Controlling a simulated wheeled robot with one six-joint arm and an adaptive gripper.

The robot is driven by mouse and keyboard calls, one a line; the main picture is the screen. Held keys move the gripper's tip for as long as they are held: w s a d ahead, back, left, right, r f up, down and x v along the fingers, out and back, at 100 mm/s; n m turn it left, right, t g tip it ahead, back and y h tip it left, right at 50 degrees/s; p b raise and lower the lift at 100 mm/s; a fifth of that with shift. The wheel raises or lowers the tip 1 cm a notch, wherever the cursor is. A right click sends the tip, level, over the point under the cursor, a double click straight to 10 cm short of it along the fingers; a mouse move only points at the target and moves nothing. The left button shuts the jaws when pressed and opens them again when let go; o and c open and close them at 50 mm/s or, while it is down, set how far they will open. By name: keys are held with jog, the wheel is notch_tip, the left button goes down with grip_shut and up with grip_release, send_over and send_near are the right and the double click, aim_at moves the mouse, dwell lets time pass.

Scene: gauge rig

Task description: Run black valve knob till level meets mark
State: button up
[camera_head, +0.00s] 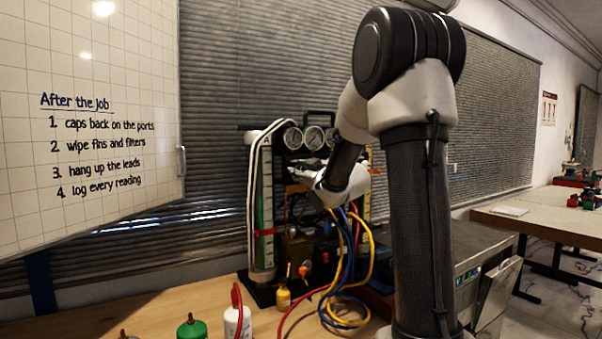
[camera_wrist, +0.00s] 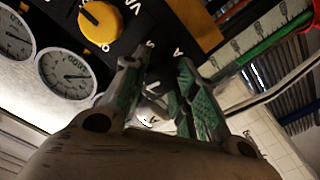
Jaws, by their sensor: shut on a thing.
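My gripper (camera_wrist: 164,62) is at the dark front panel in the wrist view, its green-padded fingers closed on the black valve knob (camera_wrist: 161,74). The fingers hide most of the knob, and its turn angle cannot be read. In the head view my forearm and wrist cover that part of the rig. The upright sight tube (camera_head: 260,205) at the rig's left shows green liquid, with a red mark (camera_head: 266,232) across it. The green tube with its scale also shows in the wrist view (camera_wrist: 262,56). The exact liquid level is too small to read.
A yellow knob with a black pointer (camera_wrist: 99,27) is beside my fingers. Round gauges (camera_head: 313,138) line the rig's top. Loose hoses (camera_head: 345,275) hang in front.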

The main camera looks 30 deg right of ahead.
jog(key=shift+f+n, duration=0.1)
jog(key=shift+n, duration=1.5)
jog(key=o, duration=1)
jog(key=s, duration=1.2)
jog(key=shift+d, duration=0.2)
